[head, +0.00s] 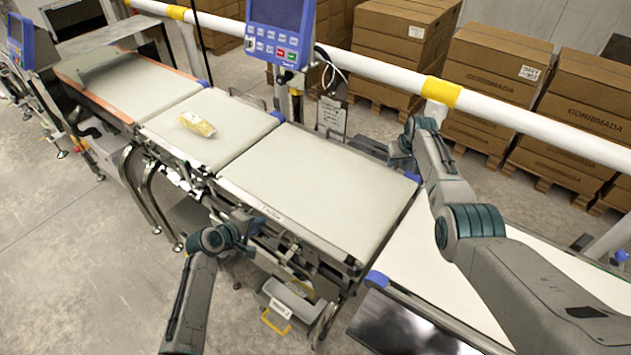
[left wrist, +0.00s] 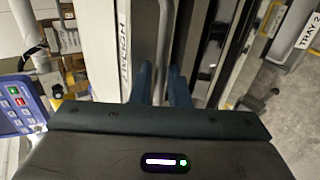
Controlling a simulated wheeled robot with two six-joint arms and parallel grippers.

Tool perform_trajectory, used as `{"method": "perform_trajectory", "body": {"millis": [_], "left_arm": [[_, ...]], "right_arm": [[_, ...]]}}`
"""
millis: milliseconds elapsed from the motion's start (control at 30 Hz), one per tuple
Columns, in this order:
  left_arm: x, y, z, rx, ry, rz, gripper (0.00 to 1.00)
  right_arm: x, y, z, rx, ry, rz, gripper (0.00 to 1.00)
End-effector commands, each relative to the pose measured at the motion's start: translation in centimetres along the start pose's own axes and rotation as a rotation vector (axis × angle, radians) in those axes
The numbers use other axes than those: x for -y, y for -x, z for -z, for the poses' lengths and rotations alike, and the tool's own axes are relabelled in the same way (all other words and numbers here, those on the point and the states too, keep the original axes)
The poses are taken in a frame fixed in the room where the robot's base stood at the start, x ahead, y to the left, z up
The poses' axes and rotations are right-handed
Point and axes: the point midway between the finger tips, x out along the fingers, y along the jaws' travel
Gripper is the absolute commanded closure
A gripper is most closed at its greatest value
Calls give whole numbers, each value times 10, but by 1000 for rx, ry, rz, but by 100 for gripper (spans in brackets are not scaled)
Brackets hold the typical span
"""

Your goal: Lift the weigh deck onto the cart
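The weigh deck appears to be the large pale deck (head: 320,190) in the middle of the head view, lying level in the belt line with a label on its front edge. My left gripper (head: 248,232) is at that front edge. In the left wrist view its fingers (left wrist: 161,78) stand a little apart with a grey bar (left wrist: 166,35) between them; I cannot tell whether they press on it. My right gripper (head: 398,152) is by the deck's far right corner, its fingers too small to read. A low pale surface (head: 455,265) with blue corners, perhaps the cart, lies at right, partly hidden by my right arm.
A yellow package (head: 197,124) lies on the neighbouring deck (head: 225,112) to the left. A blue control display (head: 279,32) stands behind the line. A white rail (head: 385,72) runs along the back, before stacked cartons (head: 490,62). Grey floor (head: 60,235) is open at front left.

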Motion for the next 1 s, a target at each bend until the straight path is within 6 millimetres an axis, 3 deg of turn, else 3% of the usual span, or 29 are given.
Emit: {"method": "perform_trajectory", "body": {"millis": [167,267,367,1000], "left_arm": [[0,0,0,0,0,0,85],[0,0,0,0,0,-1,100],[0,0,0,0,0,0,100],[1,1,1,-1,-1,2,100]], "right_arm": [[0,0,0,0,0,0,65],[0,0,0,0,0,0,80],[0,0,0,0,0,-1,100],[-4,2,1,-3,-4,-5,100]]}}
